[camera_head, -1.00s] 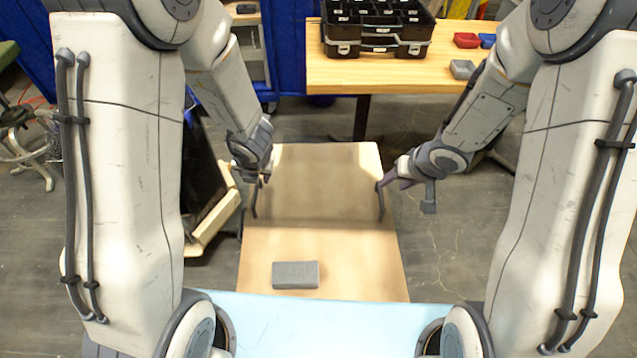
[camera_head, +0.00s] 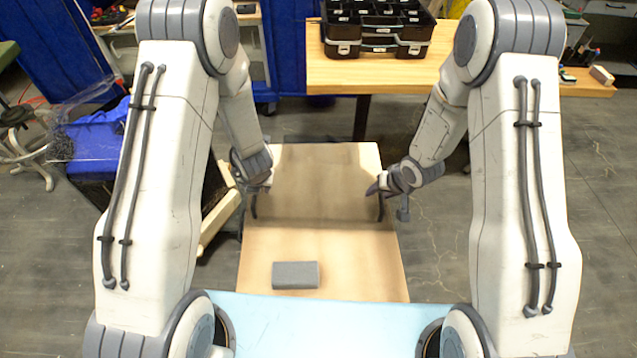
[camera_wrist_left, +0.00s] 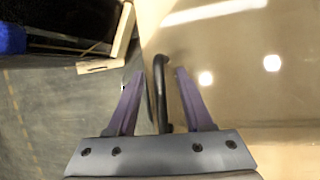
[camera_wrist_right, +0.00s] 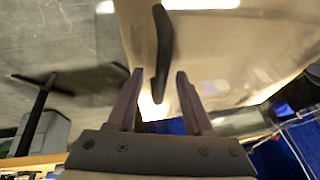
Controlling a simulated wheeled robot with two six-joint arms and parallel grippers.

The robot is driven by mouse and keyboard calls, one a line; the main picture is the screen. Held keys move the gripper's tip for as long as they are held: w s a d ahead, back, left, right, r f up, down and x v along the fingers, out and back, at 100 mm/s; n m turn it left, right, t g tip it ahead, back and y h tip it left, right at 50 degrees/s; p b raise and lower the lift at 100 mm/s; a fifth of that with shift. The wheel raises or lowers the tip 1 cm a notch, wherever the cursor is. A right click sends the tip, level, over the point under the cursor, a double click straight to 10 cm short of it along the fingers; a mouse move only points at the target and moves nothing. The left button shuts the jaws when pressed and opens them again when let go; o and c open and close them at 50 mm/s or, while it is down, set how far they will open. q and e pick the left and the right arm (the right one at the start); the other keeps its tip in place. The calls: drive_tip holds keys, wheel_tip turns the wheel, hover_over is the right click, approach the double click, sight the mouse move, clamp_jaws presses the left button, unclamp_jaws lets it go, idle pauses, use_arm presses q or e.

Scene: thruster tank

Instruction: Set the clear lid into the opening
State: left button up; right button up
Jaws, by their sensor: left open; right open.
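The clear lid (camera_head: 318,190) appears as a see-through, faintly tinted panel over the tan board, with a dark handle on each side. My left gripper (camera_head: 262,190) is open at the left handle (camera_head: 254,206); in the left wrist view that handle (camera_wrist_left: 160,85) stands between the spread fingers (camera_wrist_left: 155,85). My right gripper (camera_head: 374,190) is open at the right handle (camera_head: 381,208); in the right wrist view the handle (camera_wrist_right: 163,45) reaches down between the fingertips (camera_wrist_right: 160,78). Glare spots show on the lid in the left wrist view (camera_wrist_left: 235,75). I cannot make out the opening's edges.
A grey block (camera_head: 296,275) lies on the tan board (camera_head: 350,270) near its front. A pale blue surface (camera_head: 320,325) borders the front. A wooden table (camera_head: 440,75) with a black case (camera_head: 378,45) stands behind, beyond open floor.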

use_arm(q)
clamp_jaws()
use_arm(e)
clamp_jaws()
use_arm(q)
drive_tip(key=shift+w, duration=0.1)
use_arm(e)
drive_tip(key=shift+r, duration=0.1)
idle(1.0)
